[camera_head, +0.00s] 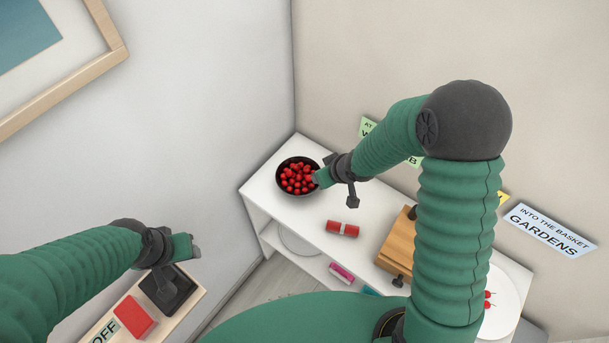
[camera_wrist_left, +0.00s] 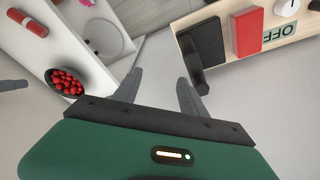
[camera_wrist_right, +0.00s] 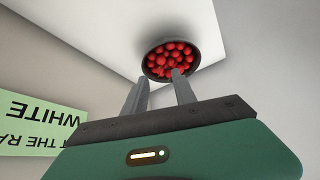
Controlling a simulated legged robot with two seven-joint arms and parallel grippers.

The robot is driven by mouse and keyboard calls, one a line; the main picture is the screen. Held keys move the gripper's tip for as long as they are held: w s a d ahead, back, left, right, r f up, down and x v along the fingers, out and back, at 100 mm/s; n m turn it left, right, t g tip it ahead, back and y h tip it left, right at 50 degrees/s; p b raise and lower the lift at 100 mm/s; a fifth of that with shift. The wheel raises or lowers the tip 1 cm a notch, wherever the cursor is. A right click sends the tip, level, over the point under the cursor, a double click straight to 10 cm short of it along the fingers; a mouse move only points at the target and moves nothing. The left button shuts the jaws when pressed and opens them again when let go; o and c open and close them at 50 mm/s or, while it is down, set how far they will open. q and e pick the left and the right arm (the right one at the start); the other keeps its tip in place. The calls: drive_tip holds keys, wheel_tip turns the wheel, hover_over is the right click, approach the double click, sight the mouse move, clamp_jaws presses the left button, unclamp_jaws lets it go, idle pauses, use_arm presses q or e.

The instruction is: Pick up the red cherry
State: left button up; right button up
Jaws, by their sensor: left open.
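Several red cherries (camera_head: 298,176) fill a dark round bowl (camera_head: 281,188) on the far left corner of the white table. The cherries also show in the right wrist view (camera_wrist_right: 168,58) and the left wrist view (camera_wrist_left: 66,83). My right gripper (camera_head: 318,180) is at the bowl's right rim. Its fingers are apart in the right wrist view (camera_wrist_right: 160,80), one tip overlapping the cherries; I see nothing held, and cannot tell whether it touches. Two more red cherries (camera_head: 488,299) lie on a white plate (camera_head: 505,310), partly behind my right arm. My left gripper (camera_head: 195,247) is open and empty, away from the bowl.
A pink item (camera_head: 341,273) lies on the shelf below. A wooden panel with a red block (camera_head: 134,317) and a black piece is below my left gripper. Walls close in behind.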

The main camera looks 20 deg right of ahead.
approach(309, 178)
drive_tip(key=f, duration=0.1)
drive_tip(key=w+f, duration=0.3)
drive_tip(key=f, duration=0.1)
drive_tip(key=w+a+f, duration=0.1)
drive_tip(key=shift+a+f+p, duration=0.1)
drive_tip(key=shift+f+p, duration=0.2)
drive_tip(key=shift+f, duration=0.05)
drive_tip(key=shift+w+f, duration=0.1)
drive_tip(key=shift+f, duration=0.15)
drive_tip(key=shift+w+f, duration=0.2)
drive_tip(key=shift+f, duration=0.05)
drive_tip(key=shift+d+f, duration=0.1)
drive_tip(key=shift+d, duration=0.15)
drive_tip(key=shift+c, duration=0.6)
drive_tip(key=c, duration=0.5)
use_arm(q)
drive_tip(key=shift+w+f, duration=0.1)
drive_tip(key=shift+w, duration=0.35)
use_arm(e)
drive_tip(key=shift+a, duration=0.15)
clamp_jaws()
